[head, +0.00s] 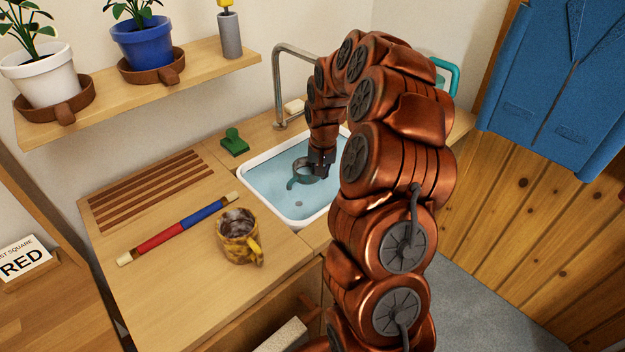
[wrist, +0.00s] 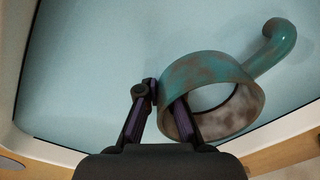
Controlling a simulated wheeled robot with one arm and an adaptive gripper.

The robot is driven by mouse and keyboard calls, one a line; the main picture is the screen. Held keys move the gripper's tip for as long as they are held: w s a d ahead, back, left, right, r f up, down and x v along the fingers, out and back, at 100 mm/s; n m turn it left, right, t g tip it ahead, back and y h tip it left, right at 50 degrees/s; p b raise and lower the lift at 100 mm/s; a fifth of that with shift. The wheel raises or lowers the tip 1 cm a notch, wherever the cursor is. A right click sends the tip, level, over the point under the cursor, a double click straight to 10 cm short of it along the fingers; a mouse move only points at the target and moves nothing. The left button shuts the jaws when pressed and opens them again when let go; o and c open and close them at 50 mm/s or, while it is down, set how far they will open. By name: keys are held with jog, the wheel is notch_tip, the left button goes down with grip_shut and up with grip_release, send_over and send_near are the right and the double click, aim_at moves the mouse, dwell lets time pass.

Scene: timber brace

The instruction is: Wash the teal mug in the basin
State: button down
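The teal mug (wrist: 210,68) is in the basin, with brown smudges on its rim and inside. In the wrist view its handle points up and right. In the head view the mug (head: 303,171) is in or just over the water; I cannot tell how deep. My gripper (wrist: 163,97) has one finger inside the mug and one outside, pinching its wall. In the head view the gripper (head: 319,166) comes down on the mug's right side. The white-rimmed basin (head: 297,222) holds pale blue water.
A yellow-brown mug (head: 238,238) and a red-blue rod (head: 180,229) lie on the counter left of the basin. A green block-like object (head: 234,143) sits behind them. A metal faucet (head: 278,90) arches over the basin's back. A shelf (head: 200,65) with potted plants hangs above.

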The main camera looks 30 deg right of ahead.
jog(key=shift+f+b, duration=0.15)
jog(key=shift+b, duration=0.3)
dwell(0.7)
jog(key=shift+r, duration=0.35)
dwell(0.4)
jog(key=shift+r+p, duration=1.2)
jog(key=shift+r, duration=4.35)
